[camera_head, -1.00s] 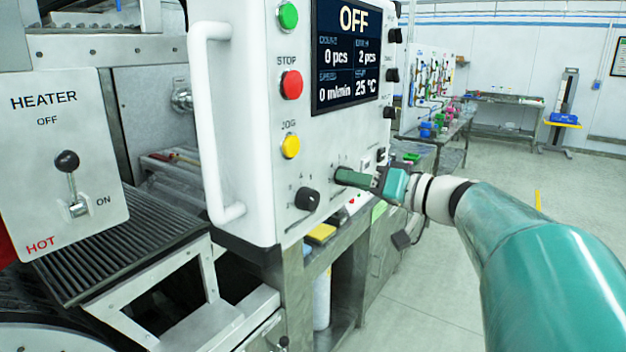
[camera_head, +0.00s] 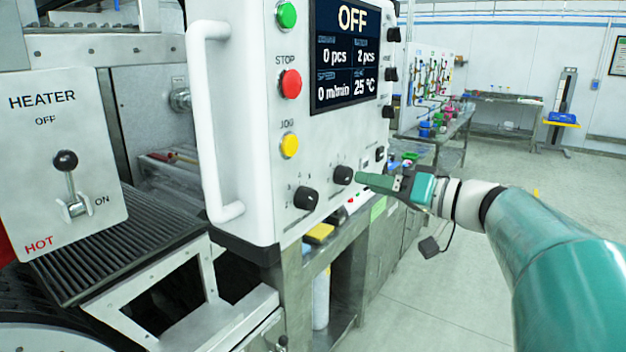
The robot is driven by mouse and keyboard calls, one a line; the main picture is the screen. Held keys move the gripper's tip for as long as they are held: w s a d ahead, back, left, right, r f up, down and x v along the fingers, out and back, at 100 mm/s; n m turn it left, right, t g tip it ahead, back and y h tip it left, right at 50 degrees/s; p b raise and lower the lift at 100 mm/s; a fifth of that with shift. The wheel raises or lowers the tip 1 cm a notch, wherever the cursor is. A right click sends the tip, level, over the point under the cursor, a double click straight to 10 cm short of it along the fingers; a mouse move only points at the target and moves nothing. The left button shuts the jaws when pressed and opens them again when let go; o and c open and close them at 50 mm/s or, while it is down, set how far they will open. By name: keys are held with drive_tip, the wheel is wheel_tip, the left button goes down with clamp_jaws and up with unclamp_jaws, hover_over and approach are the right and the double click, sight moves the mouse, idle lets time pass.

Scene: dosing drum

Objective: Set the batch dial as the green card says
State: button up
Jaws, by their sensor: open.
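The white control panel (camera_head: 240,130) faces me with a dark screen (camera_head: 346,55) reading OFF, 0 pcs, 2 pcs, 0 m/min and 25 °C. Two black dials sit low on the panel: a left dial (camera_head: 306,198) and a right dial (camera_head: 343,175). Small marks ring them, too small to read, so I cannot tell which is the batch dial. My gripper (camera_head: 366,181) is open, just right of the right dial, with a small gap and nothing held. A green patch (camera_head: 378,208) below the panel may be the green card; no writing on it can be read.
A green button (camera_head: 287,15), red STOP button (camera_head: 290,83) and yellow JOG button (camera_head: 289,145) run down the panel. A white handle (camera_head: 208,120) stands out at its left edge. A heater lever (camera_head: 70,180) is at far left. Open floor lies at right.

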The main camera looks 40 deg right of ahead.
drive_tip(key=v, duration=0.9)
drive_tip(key=shift+s+f, duration=0.1)
drive_tip(key=w+a+f+g+y, duration=0.1)
drive_tip(key=w+a+f+g, duration=0.25)
drive_tip(key=a+f, duration=0.45)
drive_tip(key=w+a+f+g+y, duration=0.1)
drive_tip(key=w+a+f+g, duration=0.3)
drive_tip(key=a, duration=0.7)
drive_tip(key=s+a+f+n+g+h, duration=0.3)
drive_tip(key=a+f+h, duration=0.4)
drive_tip(key=a+f, duration=0.3)
drive_tip(key=shift+s+a, duration=0.8)
drive_tip(key=shift+a, duration=0.1)
drive_tip(key=shift+g, duration=0.25)
